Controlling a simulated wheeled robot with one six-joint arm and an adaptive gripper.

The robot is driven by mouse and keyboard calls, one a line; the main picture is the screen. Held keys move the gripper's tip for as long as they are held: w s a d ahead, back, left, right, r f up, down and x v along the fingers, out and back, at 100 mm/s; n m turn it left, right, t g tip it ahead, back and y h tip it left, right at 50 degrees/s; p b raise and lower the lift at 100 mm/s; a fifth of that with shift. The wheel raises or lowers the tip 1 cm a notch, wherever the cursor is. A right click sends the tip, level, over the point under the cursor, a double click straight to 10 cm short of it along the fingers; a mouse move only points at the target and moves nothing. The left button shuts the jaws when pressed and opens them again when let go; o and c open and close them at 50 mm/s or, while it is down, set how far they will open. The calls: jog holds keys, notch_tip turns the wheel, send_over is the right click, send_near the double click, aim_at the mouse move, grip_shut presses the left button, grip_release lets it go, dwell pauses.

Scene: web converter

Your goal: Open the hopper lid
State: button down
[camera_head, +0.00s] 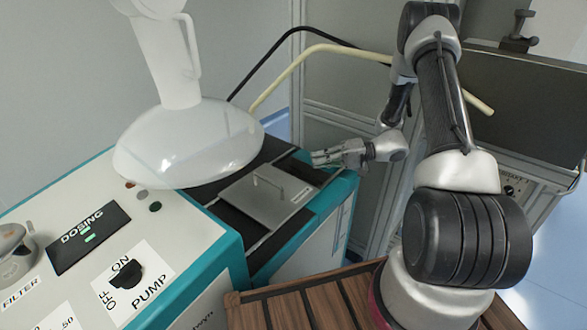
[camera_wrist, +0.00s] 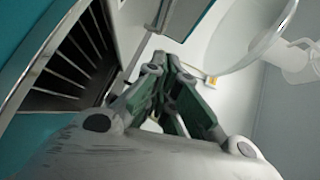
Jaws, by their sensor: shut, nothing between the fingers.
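The hopper lid (camera_head: 262,205) is a flat grey plate with a small upright bar handle (camera_head: 268,182) and a label near its right edge. It lies level in the top of the teal and white machine. A dark recess (camera_head: 302,167) shows beside the lid's far right edge. My gripper (camera_head: 317,157) is over the far side of this recess, beyond the lid and apart from the handle. Its fingers are together and empty; they also show in the wrist view (camera_wrist: 165,68). A dark slatted opening (camera_wrist: 75,60) lies left of them there.
A large white funnel-shaped vessel (camera_head: 190,140) hangs close to the lid's left side. A cream bent tube (camera_head: 300,60) and black cable pass behind. The control panel (camera_head: 120,260) with knobs is at front left; a wooden slatted surface (camera_head: 300,305) is at the front.

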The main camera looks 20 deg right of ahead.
send_near(268, 187)
jog(key=w+a+r, duration=0.2)
jog(key=r, duration=0.1)
jog(key=w+a+r, duration=0.1)
jog(key=shift+w+r, duration=0.15)
jog(key=shift+r, duration=0.1)
jog(key=shift+s+a+f, duration=0.15)
jog(key=shift+s+a, duration=0.35)
jog(key=shift+a, duration=0.05)
jog(key=shift+s+a+f, duration=0.15)
jog(key=shift+s+a, duration=0.3)
jog(key=shift+a, duration=0.15)
jog(key=shift+s+a, duration=0.2)
jog(key=shift+f, duration=0.1)
